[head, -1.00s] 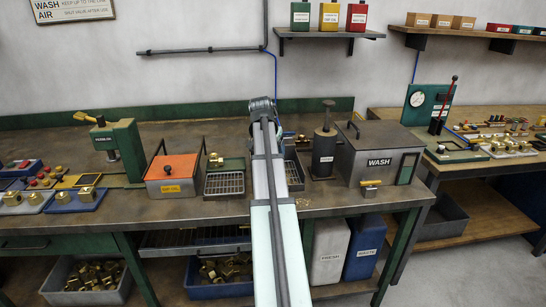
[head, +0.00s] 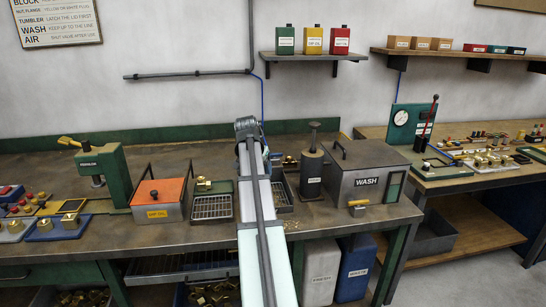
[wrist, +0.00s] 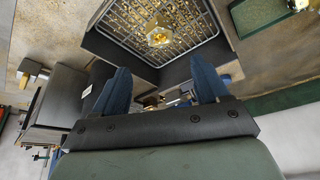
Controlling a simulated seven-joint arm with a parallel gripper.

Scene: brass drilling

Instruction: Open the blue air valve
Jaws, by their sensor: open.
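My gripper (wrist: 161,66) shows in the wrist view with its two blue fingers apart and nothing held between them. In the head view my arm hides it. No blue air valve can be clearly made out. A thin blue air hose (head: 262,101) runs down the wall in the head view and passes out of sight behind my arm. In the wrist view, small brass and blue parts (wrist: 186,97) show between the fingers near the palm, too small to identify.
A grey WASH box (head: 366,180) and a dark cylinder with a plunger (head: 311,172) stand right of my arm. A shelf (head: 313,56) with cans hangs above.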

